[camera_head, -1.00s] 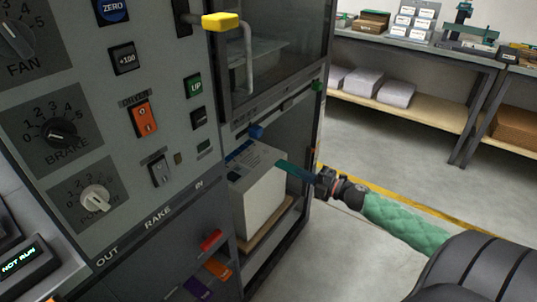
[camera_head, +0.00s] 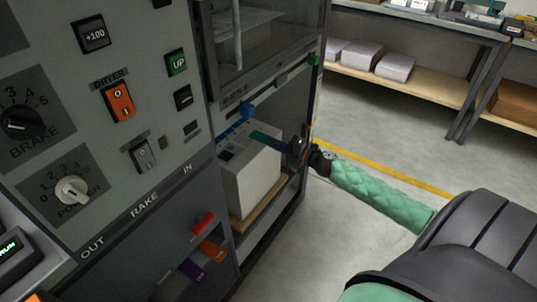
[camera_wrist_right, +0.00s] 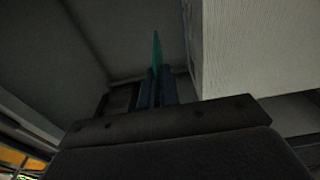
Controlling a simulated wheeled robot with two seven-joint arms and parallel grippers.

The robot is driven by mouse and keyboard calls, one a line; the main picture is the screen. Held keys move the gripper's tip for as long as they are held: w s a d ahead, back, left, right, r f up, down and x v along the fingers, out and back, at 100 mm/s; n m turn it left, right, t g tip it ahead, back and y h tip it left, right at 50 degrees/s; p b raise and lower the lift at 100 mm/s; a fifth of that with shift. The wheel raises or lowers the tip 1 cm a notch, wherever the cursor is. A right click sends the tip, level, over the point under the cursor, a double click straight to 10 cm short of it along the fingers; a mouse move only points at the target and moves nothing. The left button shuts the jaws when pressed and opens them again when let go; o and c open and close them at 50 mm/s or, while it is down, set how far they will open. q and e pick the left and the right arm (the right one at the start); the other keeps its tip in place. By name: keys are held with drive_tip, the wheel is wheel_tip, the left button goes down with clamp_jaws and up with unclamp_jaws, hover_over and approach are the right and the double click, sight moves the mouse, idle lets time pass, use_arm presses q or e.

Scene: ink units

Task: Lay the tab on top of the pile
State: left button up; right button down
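The tab is a thin teal strip (camera_head: 261,138) held by my right gripper (camera_head: 284,148). Its free end reaches left over the top of the pile in the head view. In the right wrist view the tab (camera_wrist_right: 156,52) stands up between the two blue fingers (camera_wrist_right: 155,86), which are closed on it. The pile is a tall white stack (camera_head: 254,184) in the machine's open bay; its side also shows in the right wrist view (camera_wrist_right: 262,45). I cannot tell whether the tab touches the pile's top. My left gripper is out of view.
The pile stands on a light brown board (camera_head: 262,212) inside the bay. A blue knob (camera_head: 247,110) is on the bar above it. A red handle (camera_head: 203,223) and the control panel lie to the left.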

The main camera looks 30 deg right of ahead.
drive_tip(key=w+a+f, duration=0.1)
drive_tip(key=w+f, duration=0.2)
drive_tip(key=f, duration=0.3)
drive_tip(key=shift+a, duration=0.2)
drive_tip(key=shift+b, duration=0.3)
drive_tip(key=shift+f, duration=0.15)
drive_tip(key=c, duration=1.6)
unclamp_jaws()
drive_tip(key=shift+c, duration=0.2)
drive_tip(key=v, duration=1.2)
